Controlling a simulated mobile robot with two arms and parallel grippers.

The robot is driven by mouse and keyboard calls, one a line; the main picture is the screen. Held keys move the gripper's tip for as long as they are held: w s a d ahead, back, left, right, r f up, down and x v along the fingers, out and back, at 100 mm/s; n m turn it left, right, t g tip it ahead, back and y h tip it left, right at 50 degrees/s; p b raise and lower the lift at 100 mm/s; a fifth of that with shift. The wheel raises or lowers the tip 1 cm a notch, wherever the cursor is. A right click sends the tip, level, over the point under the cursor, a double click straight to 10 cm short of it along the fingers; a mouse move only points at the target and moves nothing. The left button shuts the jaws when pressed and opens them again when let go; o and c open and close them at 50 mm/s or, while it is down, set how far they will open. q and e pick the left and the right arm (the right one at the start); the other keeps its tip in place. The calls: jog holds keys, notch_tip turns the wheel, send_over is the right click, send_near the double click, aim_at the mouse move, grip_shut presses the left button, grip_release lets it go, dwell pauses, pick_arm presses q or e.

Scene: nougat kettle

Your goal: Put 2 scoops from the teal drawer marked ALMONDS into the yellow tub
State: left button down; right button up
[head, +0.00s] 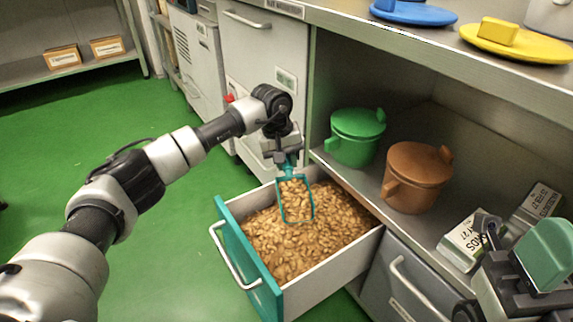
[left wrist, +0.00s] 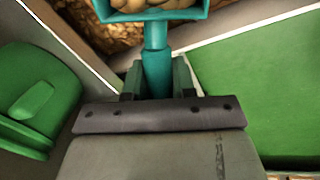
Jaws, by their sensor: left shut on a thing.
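My left gripper (head: 287,158) is shut on the handle of a teal scoop (head: 296,200), which hangs over the open teal-fronted drawer (head: 245,262). The drawer is full of brown almonds (head: 335,225). In the left wrist view the scoop (left wrist: 156,13) has nuts showing inside its rim, and its handle is between my fingers (left wrist: 157,80). Whether the scoop touches the heap is unclear. No yellow tub shows; a yellow disc with a yellow block (head: 518,42) lies on the counter. My right gripper (head: 515,255) is partly in view at lower right; its opening is unclear.
A green lidded pot (head: 355,137) and a brown one (head: 415,178) stand on the shelf right of the drawer. Labelled white boxes (head: 465,240) are farther right. A blue disc (head: 415,13) lies on the counter above. Green floor is free at left.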

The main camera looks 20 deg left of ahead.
pick_arm(q)
jog(key=shift+w+a+r+p, duration=0.1)
jog(key=shift+w+r+p, duration=0.1)
jog(key=shift+r+p, duration=0.65)
jog(key=shift+w+a+r+p, duration=0.15)
jog(key=shift+r+p, duration=0.2)
jog(key=shift+r, duration=0.9)
jog(key=shift+d, duration=0.1)
